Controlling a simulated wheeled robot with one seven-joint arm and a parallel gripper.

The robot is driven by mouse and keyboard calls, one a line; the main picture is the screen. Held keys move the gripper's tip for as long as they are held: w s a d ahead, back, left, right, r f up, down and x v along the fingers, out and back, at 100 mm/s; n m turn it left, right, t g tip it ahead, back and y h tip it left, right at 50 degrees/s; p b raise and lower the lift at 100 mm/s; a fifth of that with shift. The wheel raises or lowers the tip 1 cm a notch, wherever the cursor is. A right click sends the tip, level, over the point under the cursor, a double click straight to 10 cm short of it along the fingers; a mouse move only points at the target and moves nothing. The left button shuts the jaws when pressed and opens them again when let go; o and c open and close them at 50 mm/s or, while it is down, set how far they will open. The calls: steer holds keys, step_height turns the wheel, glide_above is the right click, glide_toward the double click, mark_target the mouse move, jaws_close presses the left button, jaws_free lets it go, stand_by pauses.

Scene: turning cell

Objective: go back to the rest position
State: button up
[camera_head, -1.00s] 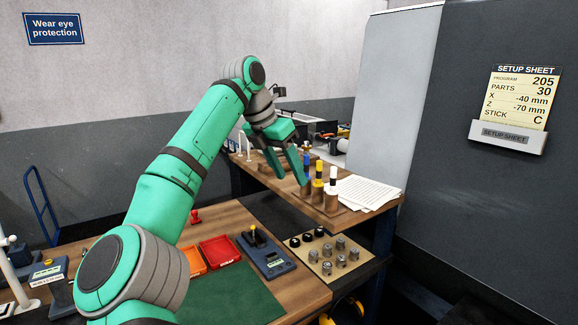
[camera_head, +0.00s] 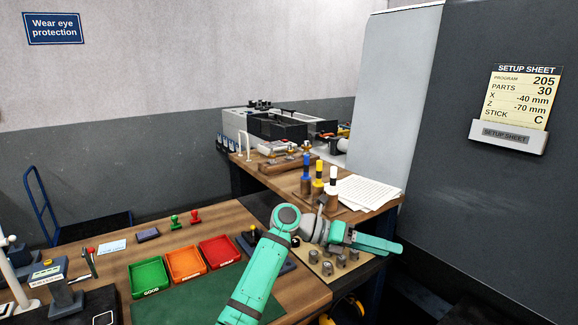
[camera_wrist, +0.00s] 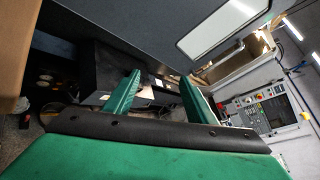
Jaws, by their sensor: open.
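My gripper (camera_head: 378,243) is in the right part of the head view, above the right end of the near bench and pointing right. Its green fingers are apart with nothing visible between them. In the wrist view my gripper (camera_wrist: 160,95) shows two spread green fingers with an empty gap. My green arm covers part of the dark control box and the board of metal parts (camera_head: 327,268) below it.
Green, orange and red trays (camera_head: 184,263) sit on the near bench (camera_head: 120,263). A dark machine panel (camera_head: 490,200) rises at the right.

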steer(key=s+d+f+n+t+h, duration=0.3)
steer(key=s+f+n+t+h, duration=0.25)
steer(key=s+n+h, duration=0.5)
steer(key=s+a+f+n+t+y, duration=0.6)
steer(key=n+t+y, duration=0.2)
steer(key=n+t, duration=0.3)
steer(key=s+a+f+n+t+y, duration=0.6)
steer(key=n+t, duration=0.4)
steer(key=n, duration=0.4)
steer(key=s+a+f+n+g+y, duration=0.3)
steer(key=s+a+f, duration=0.1)
steer(key=s, duration=0.5)
steer(key=s+a+f+n+g+y, duration=0.3)
steer(key=s+a+f+n+y, duration=0.1)
steer(key=s, duration=0.5)
steer(key=s+a+f+n+g+y, duration=0.3)
steer(key=s+a+f+n+y, duration=0.1)
steer(key=s, duration=0.5)
steer(key=shift+s+a+f, duration=0.35)
steer(key=shift+a+f, duration=0.2)
steer(key=shift+a, duration=0.6)
steer(key=shift+y, duration=0.25)
steer(key=shift+c, duration=0.2)
steer(key=c, duration=0.5)
steer(key=shift+o, duration=0.2)
steer(key=shift+a, duration=0.1)
